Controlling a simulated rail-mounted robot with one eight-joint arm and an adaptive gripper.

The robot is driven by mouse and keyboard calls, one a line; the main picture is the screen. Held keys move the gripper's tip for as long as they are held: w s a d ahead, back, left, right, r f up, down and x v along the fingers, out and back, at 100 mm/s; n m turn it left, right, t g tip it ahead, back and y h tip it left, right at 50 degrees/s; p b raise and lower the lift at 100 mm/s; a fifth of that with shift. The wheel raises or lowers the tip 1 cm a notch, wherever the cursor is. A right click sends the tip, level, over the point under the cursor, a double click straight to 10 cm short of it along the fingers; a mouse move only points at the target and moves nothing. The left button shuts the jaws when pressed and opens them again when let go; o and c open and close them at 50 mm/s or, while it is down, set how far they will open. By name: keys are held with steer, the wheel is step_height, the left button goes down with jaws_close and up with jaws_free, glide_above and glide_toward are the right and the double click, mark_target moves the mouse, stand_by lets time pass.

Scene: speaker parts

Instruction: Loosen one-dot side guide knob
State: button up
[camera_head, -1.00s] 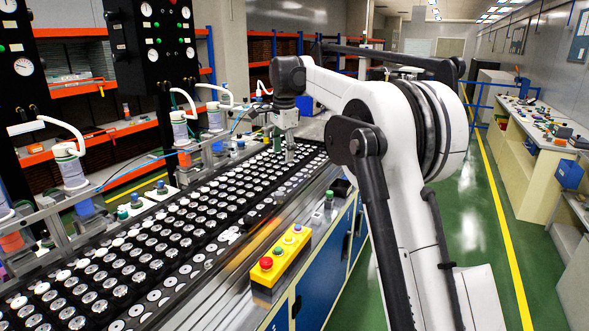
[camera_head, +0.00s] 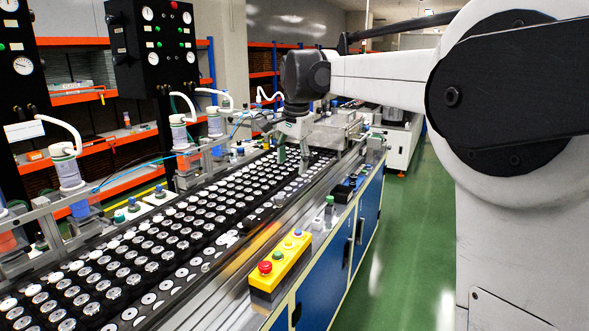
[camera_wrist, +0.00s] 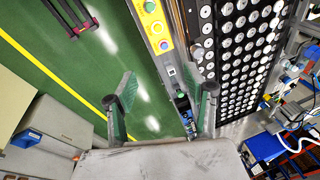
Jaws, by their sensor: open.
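Several small knobs stand along the conveyor. A green-capped knob (camera_head: 329,203) is upright on the near right rail. Further green and blue knobs, such as one blue knob (camera_head: 160,188), stand on the far left side. Dot marks are too small to read, so I cannot tell which knob is the one-dot one. My gripper (camera_head: 293,160) points down over the far part of the conveyor, open. In the wrist view its two green-padded fingers (camera_wrist: 167,95) are spread with nothing between the tips. A small dark unit with a blue-green knob (camera_wrist: 183,104) shows below, near the right finger.
Black trays of round silver parts (camera_head: 150,240) fill the conveyor. A yellow button box (camera_head: 283,258) with a red button sits on the near rail. White cylinders with hoses (camera_head: 66,170) line the far side. Green floor (camera_head: 400,240) is clear at right.

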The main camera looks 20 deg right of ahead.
steer(key=shift+s+f+n, duration=0.15)
steer(key=shift+s+n, duration=0.15)
steer(key=shift+s, duration=0.8)
steer(key=s+f+n+t, duration=0.25)
steer(key=s+n, duration=0.25)
steer(key=s, duration=1.3)
steer(key=s+f+n+t, duration=0.1)
steer(key=s+f+n, duration=0.1)
steer(key=s+f, duration=0.4)
steer(key=s+f+n, duration=0.3)
steer(key=s+f, duration=0.3)
steer(key=s, duration=0.5)
steer(key=shift+s+f+t, duration=0.2)
steer(key=shift+f+t, duration=0.15)
steer(key=shift+f, duration=0.05)
